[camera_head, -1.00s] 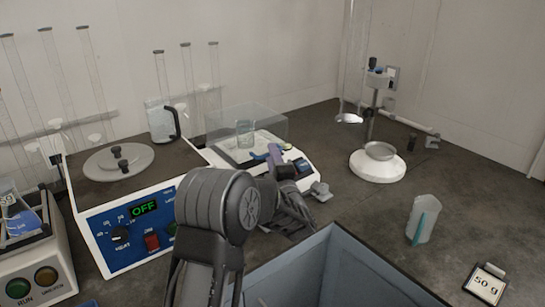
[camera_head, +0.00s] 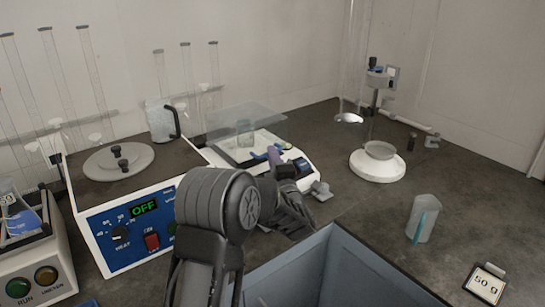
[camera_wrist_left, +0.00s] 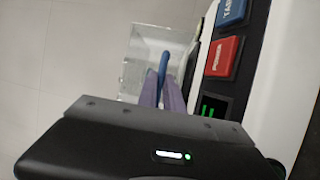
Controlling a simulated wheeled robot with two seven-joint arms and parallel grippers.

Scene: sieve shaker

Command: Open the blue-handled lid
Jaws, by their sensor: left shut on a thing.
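The clear lid (camera_head: 240,119) sits on the white balance (camera_head: 312,172) at the back middle of the bench. It looks tilted, its front edge raised a little above the base. Its blue handle (camera_wrist_left: 163,62) shows in the left wrist view, between the purple fingers of my left gripper (camera_wrist_left: 161,85). In the head view the left gripper (camera_head: 270,155) is at the front right of the lid, shut on the handle. A small glass beaker (camera_head: 245,134) shows through the lid. My right gripper is not in view.
A blue-panelled hot water bath (camera_head: 125,235) with a grey ringed cover stands left of the balance. A white jug (camera_head: 159,121) is behind. A blue-grey bin (camera_head: 370,270) is in front.

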